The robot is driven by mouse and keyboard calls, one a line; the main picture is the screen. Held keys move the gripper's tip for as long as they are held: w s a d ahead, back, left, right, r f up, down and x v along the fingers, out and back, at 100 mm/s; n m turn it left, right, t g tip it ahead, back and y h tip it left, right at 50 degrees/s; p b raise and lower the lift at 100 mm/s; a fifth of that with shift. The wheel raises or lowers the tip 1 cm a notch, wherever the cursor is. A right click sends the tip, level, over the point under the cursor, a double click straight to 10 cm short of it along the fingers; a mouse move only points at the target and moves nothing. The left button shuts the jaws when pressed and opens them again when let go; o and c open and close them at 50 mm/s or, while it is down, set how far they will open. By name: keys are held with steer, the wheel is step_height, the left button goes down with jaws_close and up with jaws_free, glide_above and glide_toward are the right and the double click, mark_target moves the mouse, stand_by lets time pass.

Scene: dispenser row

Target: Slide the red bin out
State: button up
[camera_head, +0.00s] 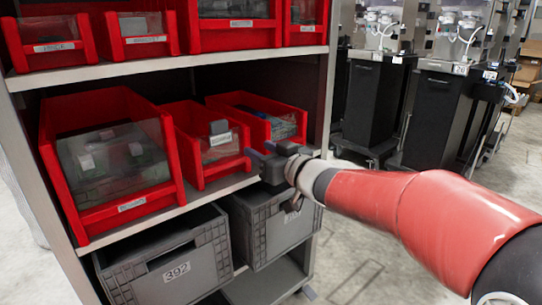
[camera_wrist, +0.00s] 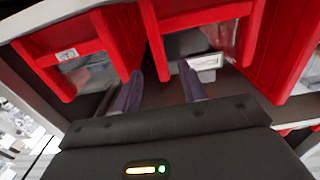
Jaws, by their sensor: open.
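Several red bins stand on the shelves. On the middle shelf are a large bin (camera_head: 180,180) at left, a small middle bin (camera_head: 199,176) and a right bin (camera_head: 246,98). The pictures do not show which one the task means. My gripper (camera_head: 268,157) is at the front of the middle shelf, near the small and right bins, and partly hides the right bin's front. In the wrist view my gripper (camera_wrist: 161,82) is open and empty. A red bin wall (camera_wrist: 155,45) appears between its two fingertips; I cannot tell if they touch it.
Grey crates (camera_head: 168,265) and (camera_head: 270,222) sit on the shelf below. More red bins (camera_head: 235,37) fill the shelf above. The rack's right upright (camera_head: 325,80) is close to my wrist. Black machines (camera_head: 437,115) stand at back right, with open floor before them.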

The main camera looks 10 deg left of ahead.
mark_target(248, 143)
steer(key=shift+x, duration=2.25)
jaws_close()
